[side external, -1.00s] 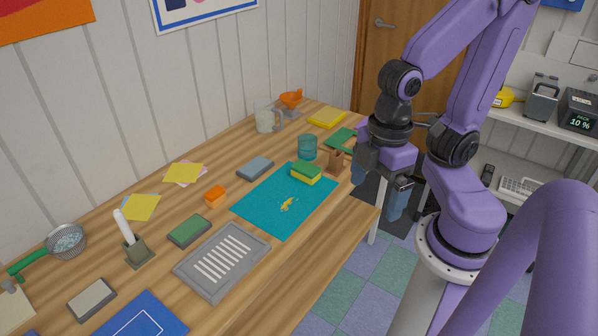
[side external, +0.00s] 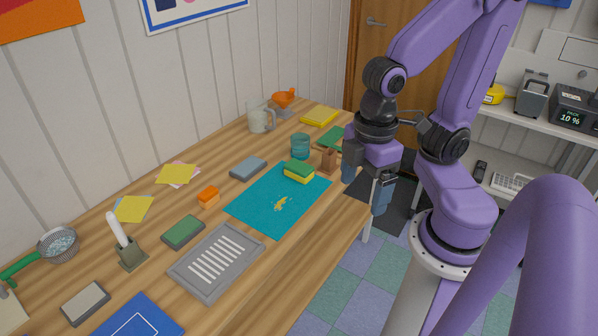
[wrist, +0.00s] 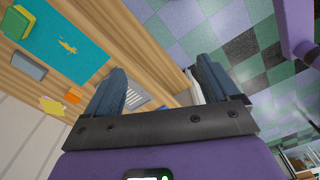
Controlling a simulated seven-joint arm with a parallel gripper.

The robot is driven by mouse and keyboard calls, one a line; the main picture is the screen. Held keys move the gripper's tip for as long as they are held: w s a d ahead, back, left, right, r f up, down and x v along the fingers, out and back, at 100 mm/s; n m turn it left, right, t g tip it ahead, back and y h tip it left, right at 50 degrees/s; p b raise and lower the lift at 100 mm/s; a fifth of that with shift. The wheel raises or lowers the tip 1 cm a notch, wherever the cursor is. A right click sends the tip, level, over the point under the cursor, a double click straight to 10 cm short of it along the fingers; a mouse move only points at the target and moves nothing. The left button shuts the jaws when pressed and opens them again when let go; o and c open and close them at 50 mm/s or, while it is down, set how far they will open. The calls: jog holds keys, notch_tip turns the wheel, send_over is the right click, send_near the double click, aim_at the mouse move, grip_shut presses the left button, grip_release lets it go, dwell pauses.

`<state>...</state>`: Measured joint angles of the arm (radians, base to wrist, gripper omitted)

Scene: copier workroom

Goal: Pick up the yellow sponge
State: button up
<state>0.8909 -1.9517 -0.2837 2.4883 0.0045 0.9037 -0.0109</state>
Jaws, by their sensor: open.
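The yellow sponge (side external: 298,177) has a green top layer and lies at the far end of a teal mat (side external: 255,207) on the wooden table. In the wrist view the sponge (wrist: 13,24) is at the upper left corner, partly cut off, by the mat (wrist: 85,58). My gripper (side external: 366,182) is off the table's right edge, to the right of the sponge and apart from it. It also shows in the wrist view (wrist: 161,66), with its two blue-grey fingers spread and nothing between them.
A teal cup (side external: 300,146) and a brown wooden holder (side external: 328,161) stand close to the sponge. A yellow smear (side external: 281,203) is on the mat. A grey-blue block (side external: 248,167), orange block (side external: 208,196) and grey tray (side external: 217,262) lie nearby.

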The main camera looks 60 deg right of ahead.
jog(key=w+f+m, duration=0.1)
jog(key=w+m, duration=0.2)
jog(key=w, duration=0.6)
jog(key=m+t, duration=0.1)
jog(key=m, duration=0.9)
send_over(299, 166)
jog(key=s, duration=0.3)
notch_tip(299, 166, down, 10)
jog(key=r, duration=0.1)
jog(key=shift+t, duration=0.3)
jog(key=f, duration=0.4)
jog(key=w+f, duration=0.1)
jog(key=f, duration=0.6)
jog(key=shift+w+d+f, duration=0.25)
jog(key=shift+w+f, duration=0.1)
jog(key=shift+w+a+f, duration=0.1)
jog(key=shift+w+f, duration=0.2)
jog(key=shift+f, duration=0.65)
jog(key=shift+w+a+f, duration=0.1)
jog(key=shift+w+f, duration=0.15)
jog(key=shift+f, duration=0.7)
jog(key=shift+w+f, duration=0.15)
jog(key=shift+f, duration=0.55)
jog(key=shift+f, duration=0.25)
